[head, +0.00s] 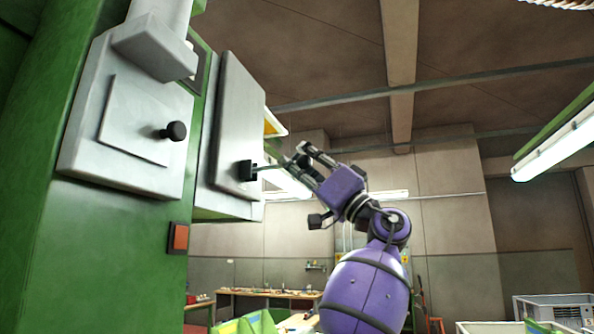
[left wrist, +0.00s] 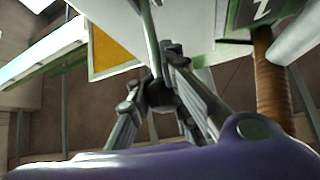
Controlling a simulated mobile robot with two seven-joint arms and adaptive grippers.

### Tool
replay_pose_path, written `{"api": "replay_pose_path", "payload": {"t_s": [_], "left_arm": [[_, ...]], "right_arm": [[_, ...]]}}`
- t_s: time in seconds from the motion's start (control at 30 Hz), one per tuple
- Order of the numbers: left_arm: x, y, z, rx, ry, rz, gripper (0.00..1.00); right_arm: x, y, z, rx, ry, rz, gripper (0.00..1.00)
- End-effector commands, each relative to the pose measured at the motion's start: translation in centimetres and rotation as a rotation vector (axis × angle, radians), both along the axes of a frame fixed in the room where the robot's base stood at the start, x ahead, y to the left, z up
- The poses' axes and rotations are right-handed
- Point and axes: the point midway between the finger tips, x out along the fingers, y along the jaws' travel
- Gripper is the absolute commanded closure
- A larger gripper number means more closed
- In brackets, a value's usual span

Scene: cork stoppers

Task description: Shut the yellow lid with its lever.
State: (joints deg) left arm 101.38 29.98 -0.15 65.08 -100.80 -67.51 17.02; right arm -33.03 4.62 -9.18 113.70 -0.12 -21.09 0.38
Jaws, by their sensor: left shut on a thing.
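The lever is a thin grey rod (head: 273,167) with a black base block (head: 247,171) on the side of a grey box. My left gripper (head: 299,160) is at the rod's outer end and shut on it. In the left wrist view, the fingers (left wrist: 160,80) close around the rod (left wrist: 150,35), which runs up out of the picture. The yellow lid (head: 272,122) shows only in part behind the grey box's upper edge, slanting outward. In the left wrist view, a yellow-orange panel (left wrist: 112,50), apparently the lid, lies left of the fingers. My right gripper is out of view.
The grey box (head: 236,125) is fixed to a green machine (head: 95,240) at the left. A grey plate with a black knob (head: 173,131) and an orange-red button (head: 181,237) are on the machine. The space right of my arm is open, with crates (head: 555,308) low at right.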

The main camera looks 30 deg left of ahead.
Motion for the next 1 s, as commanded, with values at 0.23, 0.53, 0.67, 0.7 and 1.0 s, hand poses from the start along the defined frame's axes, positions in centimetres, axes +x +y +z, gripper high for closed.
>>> {"api": "replay_pose_path", "payload": {"t_s": [0.23,0.53,0.67,0.7,1.0], "left_arm": [[-0.6,0.7,3.1,0.002,-0.007,0.001,1.00],[-0.5,1.1,3.6,0.001,-0.006,0.001,1.00],[-0.5,1.2,3.5,0.000,-0.006,0.002,1.00],[-0.5,1.2,3.5,-0.001,-0.006,0.002,1.00],[-0.5,1.3,3.3,-0.004,-0.005,0.004,1.00]], "right_arm": [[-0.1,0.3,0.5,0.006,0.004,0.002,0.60],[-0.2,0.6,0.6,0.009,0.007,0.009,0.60],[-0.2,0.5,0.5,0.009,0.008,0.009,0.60],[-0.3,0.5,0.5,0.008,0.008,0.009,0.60],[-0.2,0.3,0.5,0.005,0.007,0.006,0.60]]}}
